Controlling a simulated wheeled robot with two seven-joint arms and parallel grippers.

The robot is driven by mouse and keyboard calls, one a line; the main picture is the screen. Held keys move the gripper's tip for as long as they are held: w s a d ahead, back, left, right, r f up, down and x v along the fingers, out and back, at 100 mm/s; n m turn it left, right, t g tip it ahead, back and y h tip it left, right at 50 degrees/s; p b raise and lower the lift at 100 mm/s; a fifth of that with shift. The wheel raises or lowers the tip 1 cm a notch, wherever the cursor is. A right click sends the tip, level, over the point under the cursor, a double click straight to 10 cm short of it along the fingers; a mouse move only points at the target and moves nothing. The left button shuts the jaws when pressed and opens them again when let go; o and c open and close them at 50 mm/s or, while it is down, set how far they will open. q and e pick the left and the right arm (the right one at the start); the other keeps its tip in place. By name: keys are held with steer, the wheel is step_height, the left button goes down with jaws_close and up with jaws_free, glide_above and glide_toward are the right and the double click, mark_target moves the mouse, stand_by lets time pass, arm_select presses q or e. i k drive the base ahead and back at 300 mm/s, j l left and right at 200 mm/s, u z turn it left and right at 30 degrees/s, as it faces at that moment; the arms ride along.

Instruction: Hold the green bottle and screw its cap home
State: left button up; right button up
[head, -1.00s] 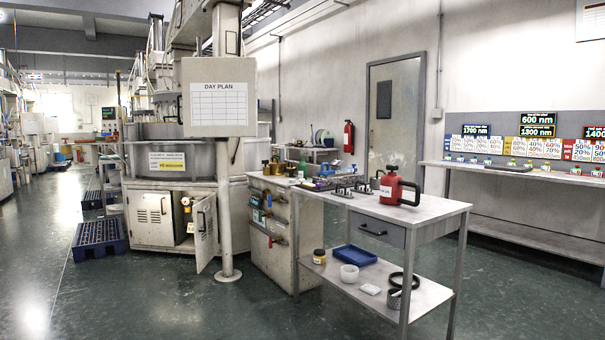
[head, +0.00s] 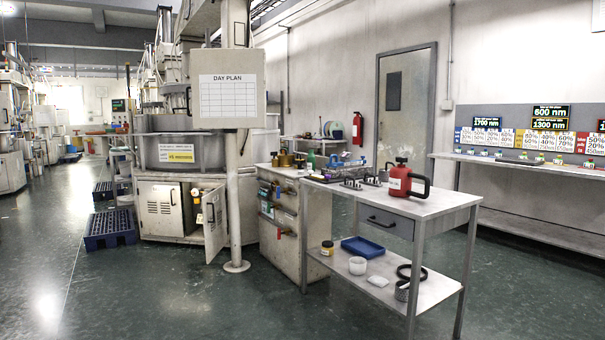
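A small green bottle (head: 311,160) stands toward the back of the grey-topped work table, partly behind other items. It is too small in the head view to tell whether a cap sits on it. Neither of my grippers shows in this view.
The work table (head: 440,203) holds a red can (head: 399,181) and metal fixtures, with a blue tray (head: 362,246) and a white tub (head: 357,265) on its lower shelf. A cabinet (head: 279,235) adjoins it. A blue pallet (head: 110,229) lies left. Floor in front is clear.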

mark_target(311, 157)
steer(key=i+j+u, duration=0.3)
steer(key=i, duration=0.25)
steer(key=i+u, duration=0.3)
steer(key=i, duration=0.25)
steer(key=i+j, duration=0.1)
steer(key=i, duration=0.85)
steer(key=i+j, duration=0.1)
steer(key=i, duration=0.8)
steer(key=i+j+z, duration=0.1)
steer(key=i+z, duration=0.4)
steer(key=i+j+z, duration=0.25)
steer(key=z, duration=0.2)
steer(key=i+j+z, duration=0.35)
steer(key=z, duration=0.15)
steer(key=i+j+z, duration=0.25)
steer(key=j+z, duration=0.2)
steer(key=i+j+z, duration=0.15)
steer(key=j+z, duration=0.35)
steer(key=j, duration=0.15)
steer(key=j+z, duration=0.5)
steer(key=i+j, duration=0.05)
steer(key=j, duration=0.05)
